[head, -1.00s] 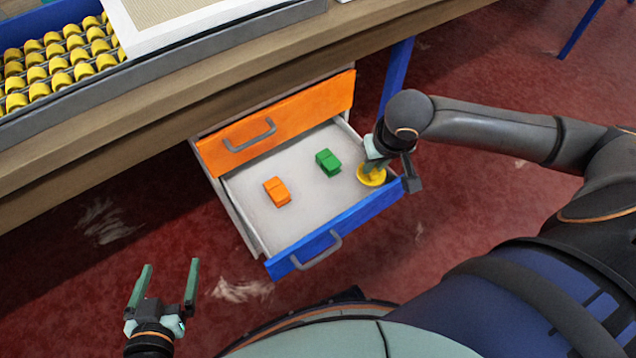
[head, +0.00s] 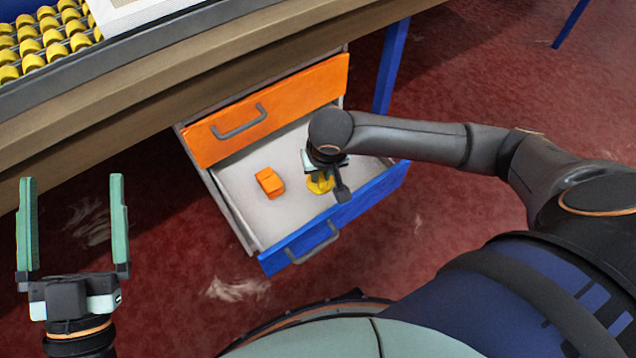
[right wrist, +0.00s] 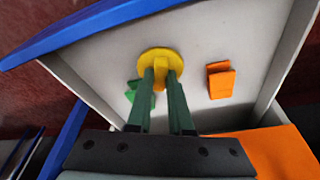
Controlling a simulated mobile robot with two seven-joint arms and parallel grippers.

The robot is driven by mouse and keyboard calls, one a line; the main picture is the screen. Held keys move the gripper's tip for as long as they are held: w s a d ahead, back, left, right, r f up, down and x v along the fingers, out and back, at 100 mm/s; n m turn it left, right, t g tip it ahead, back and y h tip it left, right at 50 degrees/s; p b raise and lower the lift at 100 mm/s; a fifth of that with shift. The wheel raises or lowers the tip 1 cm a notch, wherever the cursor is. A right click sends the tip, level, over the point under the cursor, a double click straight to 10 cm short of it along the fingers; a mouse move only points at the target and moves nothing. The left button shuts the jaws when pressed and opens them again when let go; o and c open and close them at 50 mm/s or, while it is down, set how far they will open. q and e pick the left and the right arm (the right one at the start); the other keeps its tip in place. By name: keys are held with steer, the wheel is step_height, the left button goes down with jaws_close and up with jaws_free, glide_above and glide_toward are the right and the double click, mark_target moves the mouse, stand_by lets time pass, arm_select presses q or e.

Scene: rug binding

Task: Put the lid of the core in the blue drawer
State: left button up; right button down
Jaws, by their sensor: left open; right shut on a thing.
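The yellow lid (head: 320,184) is a round disc with a raised grip. My right gripper (head: 322,170) is shut on that grip and holds the lid inside the open blue drawer (head: 376,196), around its middle. The lid also shows in the right wrist view (right wrist: 160,56), between the fingertips. I cannot tell whether it touches the drawer floor. My right wrist hides part of the lid in the head view. My left gripper (head: 72,180) is open and empty, left of the drawer.
An orange block (head: 269,183) lies in the drawer left of the lid. A green block (right wrist: 141,100) lies close to the lid, partly behind a finger and hidden in the head view. A shut orange drawer (head: 270,110) is above. Yellow rollers (head: 40,40) stand on the table.

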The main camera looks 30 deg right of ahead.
mark_target(319, 181)
steer(key=shift+w+a+f+b, duration=0.15)
steer(key=shift+f+b, duration=0.2)
steer(key=shift+f, duration=0.25)
steer(key=shift+s+a+f+b, duration=0.15)
steer(key=shift+f+b, duration=0.2)
steer(key=shift+f, duration=0.25)
steer(key=shift+w+f+b, duration=0.1)
steer(key=shift+f+b, duration=0.35)
steer(key=shift+f, duration=0.25)
arm_select(q)
steer(key=s+r+m+h, duration=0.4)
steer(key=s+r+h, duration=0.1)
steer(key=r+h, duration=0.1)
steer(key=shift+d+m+t, duration=0.3)
steer(key=shift+d+m, duration=0.1)
steer(key=shift+d, duration=0.05)
steer(key=shift+r, duration=0.1)
arm_select(e)
steer(key=c, duration=0.8)
jaws_free()
steer(key=shift+f, duration=0.1)
steer(key=shift+c, duration=0.2)
